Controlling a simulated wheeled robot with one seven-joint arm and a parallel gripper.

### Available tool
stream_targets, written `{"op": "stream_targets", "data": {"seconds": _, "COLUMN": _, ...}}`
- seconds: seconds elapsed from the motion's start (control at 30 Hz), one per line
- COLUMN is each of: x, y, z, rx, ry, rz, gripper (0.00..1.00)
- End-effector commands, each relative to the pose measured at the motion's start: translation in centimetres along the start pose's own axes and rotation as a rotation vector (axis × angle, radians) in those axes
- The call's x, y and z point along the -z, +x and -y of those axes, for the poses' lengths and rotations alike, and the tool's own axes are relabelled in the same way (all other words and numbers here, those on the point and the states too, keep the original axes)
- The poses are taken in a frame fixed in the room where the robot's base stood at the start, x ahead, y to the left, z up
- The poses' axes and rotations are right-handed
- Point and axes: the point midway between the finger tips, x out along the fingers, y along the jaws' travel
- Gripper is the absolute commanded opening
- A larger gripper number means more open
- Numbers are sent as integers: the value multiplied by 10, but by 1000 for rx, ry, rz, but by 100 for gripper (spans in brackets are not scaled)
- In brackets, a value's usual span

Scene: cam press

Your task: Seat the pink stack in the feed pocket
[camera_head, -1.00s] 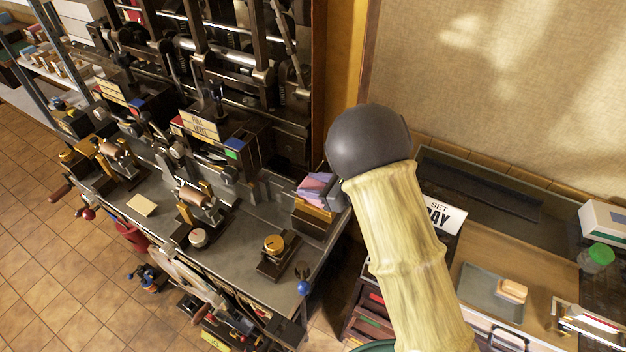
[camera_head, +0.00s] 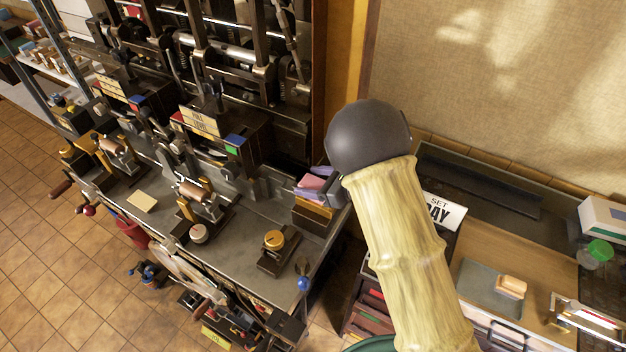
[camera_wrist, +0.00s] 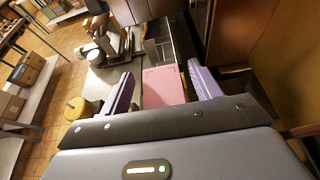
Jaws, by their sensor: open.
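The pink stack (camera_wrist: 165,86) is a flat-topped pink block in the wrist view, between the two purple fingers of my gripper (camera_wrist: 160,92). A gap shows on each side of the stack, so the fingers stand apart from it. In the head view the pink stack (camera_head: 311,182) shows small at the bench's right end, with my gripper (camera_head: 317,184) around it. An orange-brown block (camera_head: 312,211) is just below them. I cannot tell for sure which part is the feed pocket, nor whether the stack's underside rests on anything.
My arm covers the area right of the bench. Tall dark machinery (camera_head: 225,75) stands behind.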

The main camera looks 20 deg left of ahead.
Motion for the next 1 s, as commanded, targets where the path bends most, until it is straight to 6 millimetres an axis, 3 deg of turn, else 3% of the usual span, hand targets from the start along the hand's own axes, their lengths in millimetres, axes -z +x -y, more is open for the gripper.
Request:
{"op": "stream_targets", "data": {"seconds": 0.6, "x": 2, "y": -106, "z": 1, "rx": 4, "ry": 0, "rz": 3, "gripper": 63}}
{"op": "stream_targets", "data": {"seconds": 0.77, "x": 1, "y": -119, "z": 0, "rx": 3, "ry": 0, "rz": 1, "gripper": 63}}
{"op": "stream_targets", "data": {"seconds": 1.0, "x": 0, "y": -120, "z": 0, "rx": 2, "ry": 1, "rz": 0, "gripper": 63}}
